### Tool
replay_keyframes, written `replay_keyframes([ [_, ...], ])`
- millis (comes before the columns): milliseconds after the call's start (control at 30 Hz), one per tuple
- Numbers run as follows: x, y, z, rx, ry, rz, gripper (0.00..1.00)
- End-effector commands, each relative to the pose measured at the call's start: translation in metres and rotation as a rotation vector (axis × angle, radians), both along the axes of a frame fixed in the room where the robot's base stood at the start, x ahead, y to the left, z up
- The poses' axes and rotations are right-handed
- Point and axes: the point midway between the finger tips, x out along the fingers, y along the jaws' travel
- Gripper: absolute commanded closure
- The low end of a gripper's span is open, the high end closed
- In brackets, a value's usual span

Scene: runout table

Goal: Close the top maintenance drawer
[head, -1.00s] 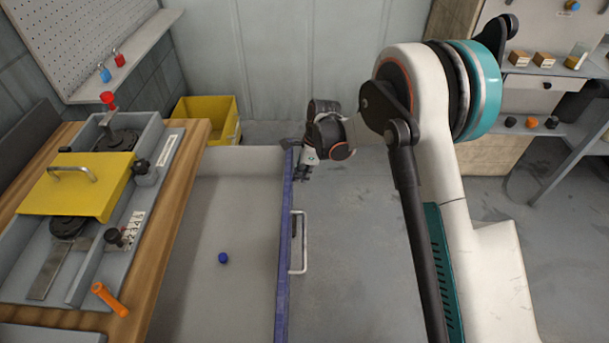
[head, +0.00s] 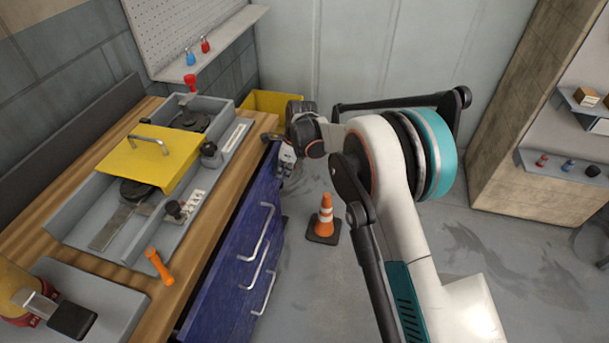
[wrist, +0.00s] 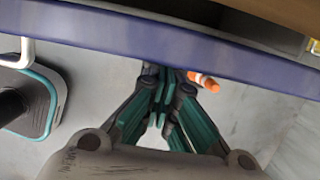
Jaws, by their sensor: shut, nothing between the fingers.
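The top maintenance drawer (head: 228,245) has a blue front with a pale bar handle (head: 258,232). It is pushed in nearly to the wooden bench. In the wrist view its blue front (wrist: 250,72) crosses the picture, with a narrow grey strip of the drawer's inside showing between it and the bench edge, so a small gap appears to remain. My gripper (head: 287,165) is at the far end of the drawer front, on its outer side. It is shut and empty; in the wrist view its fingers (wrist: 166,90) reach up to the blue front. Contact is hard to tell.
Two lower handles (head: 264,292) stick out below. An orange cone (head: 326,215) stands on the floor right of the drawers. The wooden bench (head: 222,190) carries a grey fixture with a yellow cover (head: 140,165) and an orange cylinder (head: 159,266). A yellow bin (head: 270,102) is behind.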

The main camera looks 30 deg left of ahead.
Motion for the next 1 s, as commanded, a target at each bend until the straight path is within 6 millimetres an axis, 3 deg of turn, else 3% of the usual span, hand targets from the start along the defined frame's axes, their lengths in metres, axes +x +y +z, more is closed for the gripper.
replay_keyframes([
  [100,-0.004,0.018,0.0,0.0,0.0,0.002,1.0],
  [333,-0.009,0.036,0.0,0.0,0.0,0.001,1.0],
  [833,-0.01,0.04,0.0,0.003,0.0,0.001,1.0],
  [1000,-0.002,0.03,0.0,0.002,0.0,-0.001,1.0],
])
